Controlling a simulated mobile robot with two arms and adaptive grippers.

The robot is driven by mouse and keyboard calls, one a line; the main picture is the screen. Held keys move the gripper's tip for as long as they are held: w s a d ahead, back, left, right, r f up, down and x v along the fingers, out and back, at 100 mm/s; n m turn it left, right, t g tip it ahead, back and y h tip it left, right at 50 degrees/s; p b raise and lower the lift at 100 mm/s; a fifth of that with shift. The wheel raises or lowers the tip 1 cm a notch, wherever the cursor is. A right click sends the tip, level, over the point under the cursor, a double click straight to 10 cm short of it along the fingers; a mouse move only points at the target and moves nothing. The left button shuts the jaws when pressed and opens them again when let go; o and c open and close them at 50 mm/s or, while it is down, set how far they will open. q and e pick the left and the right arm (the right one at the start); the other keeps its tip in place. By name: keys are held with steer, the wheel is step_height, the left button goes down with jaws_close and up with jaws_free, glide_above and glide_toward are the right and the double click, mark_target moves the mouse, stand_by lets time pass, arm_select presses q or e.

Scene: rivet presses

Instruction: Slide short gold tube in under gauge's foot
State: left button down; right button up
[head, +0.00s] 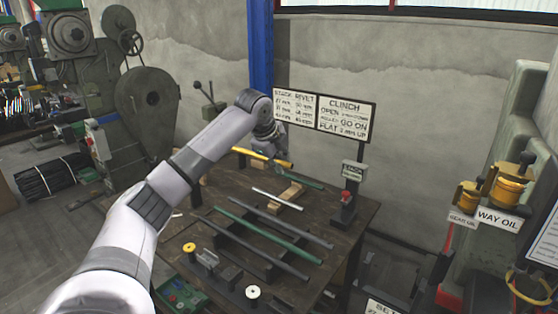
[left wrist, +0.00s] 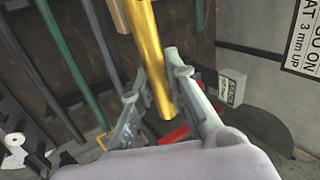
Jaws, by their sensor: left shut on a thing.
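The gold tube (head: 246,152) is held in the air above the far part of the bench, lying roughly level. My left gripper (head: 277,158) is shut on it. In the left wrist view the gold tube (left wrist: 147,40) runs between the two fingers (left wrist: 153,80), with one end just past them. The gauge (head: 347,201), a dark stand with a red part and a small label box (head: 353,173) above, stands at the bench's right side, apart from the tube. Its red part (left wrist: 173,135) shows partly behind the gripper in the left wrist view. The foot is too small to make out.
Green, grey and silver tubes (head: 268,236) lie on supports across the dark bench (head: 345,240). A wooden block (head: 292,195) lies near the gauge. Small fixtures and a yellow-topped spool (head: 189,248) stand at the front. A sign board (head: 343,117) stands behind the bench.

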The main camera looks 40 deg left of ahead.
arm_select(q)
steer(key=shift+d+f, duration=0.3)
steer(key=shift+f, duration=0.05)
steer(key=shift+d+f, duration=0.15)
steer(key=shift+d, duration=0.15)
steer(key=s+d+f+n+g+y, duration=0.1)
steer(key=s+d+f+n+g, duration=0.1)
steer(key=s+d+f+n, duration=0.2)
steer(key=s+d+f+n+g+y, duration=0.2)
steer(key=s+d+n, duration=0.4)
steer(key=s+d, duration=0.5)
steer(key=s+d+f+n+g+y, duration=0.1)
steer(key=s+d+f+n, duration=0.4)
steer(key=d, duration=1.1)
steer(key=s+y, duration=0.1)
steer(key=s, duration=0.2)
steer(key=shift+s+d+f+n+g, duration=0.25)
steer(key=shift+d+f+n+g, duration=0.05)
steer(key=shift+n+g, duration=0.1)
arm_select(e)
steer(key=shift+w, duration=0.15)
arm_select(q)
steer(key=shift+a, duration=0.15)
